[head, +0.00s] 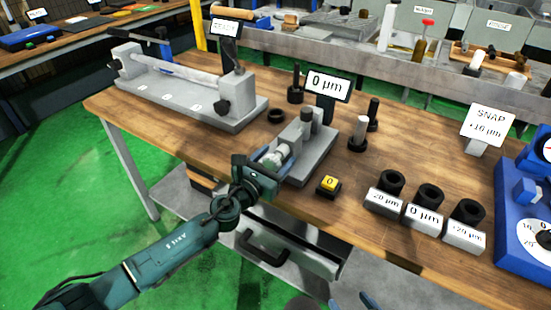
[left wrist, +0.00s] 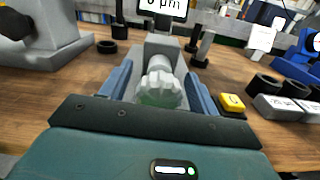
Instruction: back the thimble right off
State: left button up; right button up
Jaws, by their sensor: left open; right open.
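The thimble (left wrist: 160,88) is a pale, ribbed knob on the near end of a grey bench gauge (head: 307,150). It also shows in the head view (head: 277,157), partly behind my left gripper (head: 264,168). In the left wrist view, my left gripper's blue fingers stand open, one on each side of the thimble, with gaps visible on both sides. The gauge's display (head: 327,84) reads 0 µm. Only the tips of my right gripper (head: 352,302) show at the bottom edge of the head view, apart and away from the gauge.
A yellow zero button (head: 329,184) sits just right of the gauge. Several labelled ring blocks (head: 425,212) stand further right, beside a blue machine (head: 525,205). A long grey fixture (head: 180,93) stands at back left. Dark posts stand behind the gauge. A drawer handle (head: 262,248) juts out below.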

pick_arm(q)
jog(key=shift+w+d, duration=0.15)
jog(key=shift+w, duration=0.05)
pick_arm(e)
jog(key=shift+w+r, duration=0.1)
jog(key=shift+r, duration=0.15)
pick_arm(q)
jog(key=c, duration=1)
